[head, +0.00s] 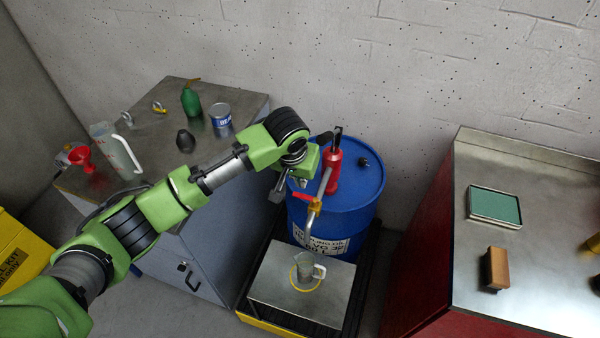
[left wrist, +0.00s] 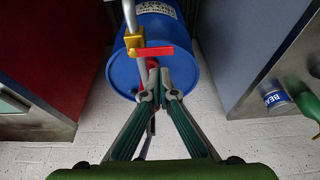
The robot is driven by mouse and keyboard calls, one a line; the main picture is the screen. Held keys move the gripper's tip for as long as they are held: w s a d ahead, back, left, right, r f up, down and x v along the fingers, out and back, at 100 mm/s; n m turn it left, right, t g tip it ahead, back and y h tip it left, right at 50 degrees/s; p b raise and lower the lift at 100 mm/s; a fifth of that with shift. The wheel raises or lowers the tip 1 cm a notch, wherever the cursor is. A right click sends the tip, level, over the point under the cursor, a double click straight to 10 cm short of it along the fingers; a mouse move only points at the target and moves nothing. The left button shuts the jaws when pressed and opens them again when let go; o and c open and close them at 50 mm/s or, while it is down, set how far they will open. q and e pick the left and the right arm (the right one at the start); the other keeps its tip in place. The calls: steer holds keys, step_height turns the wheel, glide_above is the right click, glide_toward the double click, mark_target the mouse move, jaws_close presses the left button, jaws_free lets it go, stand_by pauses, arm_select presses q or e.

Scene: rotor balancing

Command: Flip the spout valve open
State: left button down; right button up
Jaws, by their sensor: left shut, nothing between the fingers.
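The spout valve has a brass body (head: 314,207) and a red lever (head: 303,197) on the metal spout pipe of the blue drum (head: 365,195). The lever sticks out to the left, crosswise to the pipe. In the left wrist view, the red lever (left wrist: 155,52) points right from the brass body (left wrist: 134,41). My left gripper (head: 278,190) is shut and empty, just left of the lever. In the left wrist view, the closed fingertips (left wrist: 160,84) are a little below the lever in the picture; I cannot tell whether they touch it. My right gripper is not in view.
A red pump (head: 333,170) rises from the drum. A cluttered bench (head: 155,140) is at left; a red cabinet (head: 450,220) is at right.

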mark_target(306, 199)
arm_select(q)
steer(key=x, duration=0.5)
steer(key=shift+w+f+p, duration=0.1)
steer(key=shift+p, duration=0.3)
